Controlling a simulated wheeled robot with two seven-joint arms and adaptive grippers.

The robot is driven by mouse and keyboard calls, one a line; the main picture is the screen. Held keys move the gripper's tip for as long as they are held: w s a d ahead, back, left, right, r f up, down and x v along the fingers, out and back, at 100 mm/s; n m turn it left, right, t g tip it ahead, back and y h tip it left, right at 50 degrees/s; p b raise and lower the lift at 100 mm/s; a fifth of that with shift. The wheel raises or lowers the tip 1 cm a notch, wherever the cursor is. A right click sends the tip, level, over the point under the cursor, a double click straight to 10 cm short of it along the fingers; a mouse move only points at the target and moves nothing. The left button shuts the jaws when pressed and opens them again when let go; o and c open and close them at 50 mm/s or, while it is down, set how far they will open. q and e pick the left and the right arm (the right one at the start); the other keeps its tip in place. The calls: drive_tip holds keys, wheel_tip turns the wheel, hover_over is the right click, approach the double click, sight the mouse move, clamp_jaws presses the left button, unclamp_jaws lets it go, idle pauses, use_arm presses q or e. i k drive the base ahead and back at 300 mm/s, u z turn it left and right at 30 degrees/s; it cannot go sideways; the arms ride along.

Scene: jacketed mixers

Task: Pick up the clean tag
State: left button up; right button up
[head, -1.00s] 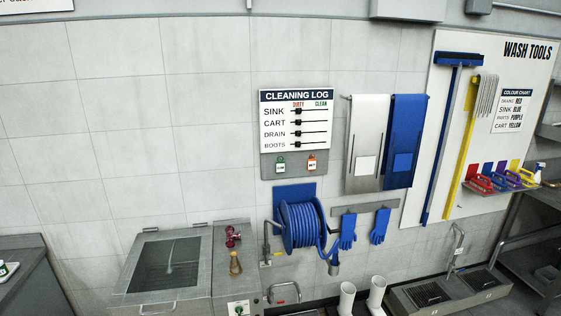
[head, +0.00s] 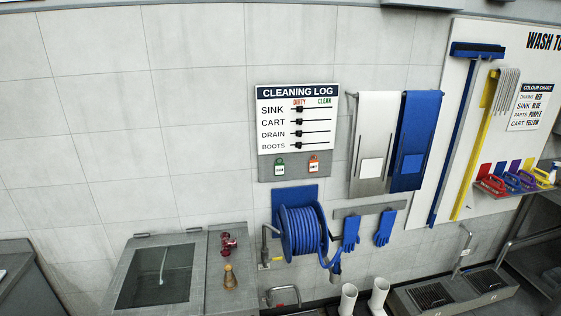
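A small green tag (head: 279,167) hangs on the grey strip at the lower left of the cleaning log board (head: 295,120). An orange tag (head: 313,164) hangs to its right on the same strip. The lettering on both tags is too small to read. The board has Dirty and Clean columns, and its sliders for sink, cart, drain and boots all sit on the Dirty side. Neither of my grippers is in the head view.
Below the board are a blue hose reel (head: 302,230) and blue gloves (head: 351,234). White boots (head: 348,299) stand on the floor. Aprons (head: 376,135) hang to the right.

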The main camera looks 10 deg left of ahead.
sight(279, 167)
drive_tip(key=i, duration=1.35)
